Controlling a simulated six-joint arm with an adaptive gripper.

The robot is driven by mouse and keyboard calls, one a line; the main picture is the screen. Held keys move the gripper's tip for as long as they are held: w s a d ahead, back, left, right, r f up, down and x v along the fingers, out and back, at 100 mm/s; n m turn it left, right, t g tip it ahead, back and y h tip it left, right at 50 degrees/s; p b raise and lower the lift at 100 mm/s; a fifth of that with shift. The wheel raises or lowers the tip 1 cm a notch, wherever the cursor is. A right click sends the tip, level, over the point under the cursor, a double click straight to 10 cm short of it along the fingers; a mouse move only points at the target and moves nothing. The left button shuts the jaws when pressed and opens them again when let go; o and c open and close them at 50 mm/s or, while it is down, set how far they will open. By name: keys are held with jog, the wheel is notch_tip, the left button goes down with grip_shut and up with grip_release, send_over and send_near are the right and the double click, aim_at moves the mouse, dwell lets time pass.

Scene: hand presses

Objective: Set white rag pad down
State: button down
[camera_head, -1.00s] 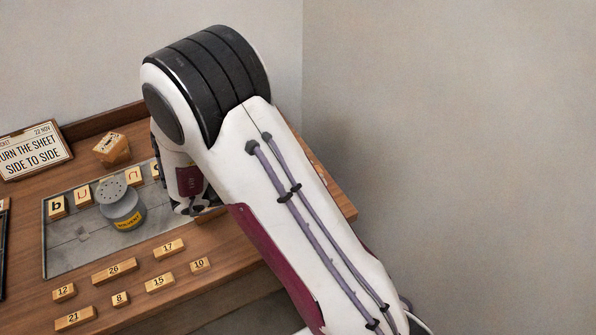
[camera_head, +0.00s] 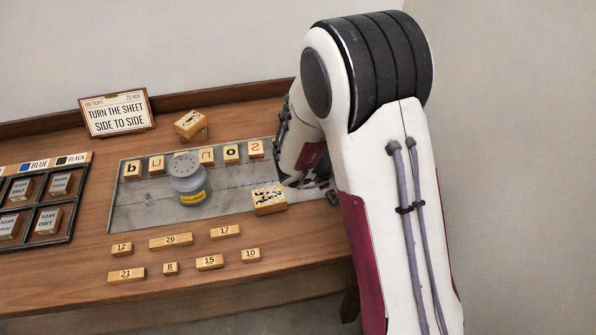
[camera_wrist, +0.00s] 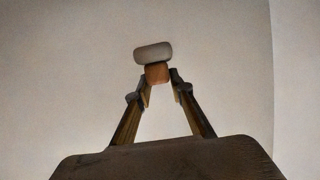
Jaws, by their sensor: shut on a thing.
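The white rag pad (camera_wrist: 153,52) shows in the wrist view as a pale rounded pad on an orange-brown block (camera_wrist: 157,73). My gripper (camera_wrist: 161,82) has its fingertips closed on either side of that block and holds it. Only a plain pale surface shows behind the pad. In the head view my gripper (camera_head: 311,184) is low over the right end of the grey metal plate (camera_head: 150,212). The pad is hidden behind my gripper and arm there, and I cannot tell whether it touches anything.
A grey solvent can (camera_head: 188,184) and a patterned wooden block (camera_head: 269,201) stand on the plate, with letter blocks (camera_head: 206,157) along its back. Numbered blocks (camera_head: 171,241) lie in front. A sign (camera_head: 117,114), another block (camera_head: 190,121) and a stamp tray (camera_head: 70,215) are further left.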

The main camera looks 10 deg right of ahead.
jog(key=w+a+r+n+t+y, duration=0.2)
jog(key=w+a+n+t+y, duration=0.2)
jog(key=w+n+t, duration=0.5)
jog(key=w+a+f+n+y, duration=0.1)
jog(key=a+n+y, duration=0.1)
jog(key=a, duration=0.3)
jog(key=w+a+f+n+t+y, duration=0.1)
jog(key=w+a+f+n+y, duration=0.1)
jog(key=a+y, duration=0.2)
jog(key=w+a+f+n+y, duration=0.1)
jog(key=w+a+n+y, duration=0.1)
jog(key=a, duration=0.4)
jog(key=shift+w+f+t+y, duration=0.25)
jog(key=shift+t+y, duration=0.15)
jog(key=shift+y, duration=0.3)
jog(key=shift+a, duration=0.1)
jog(key=shift+f, duration=2.9)
jog(key=shift+f, duration=2.1)
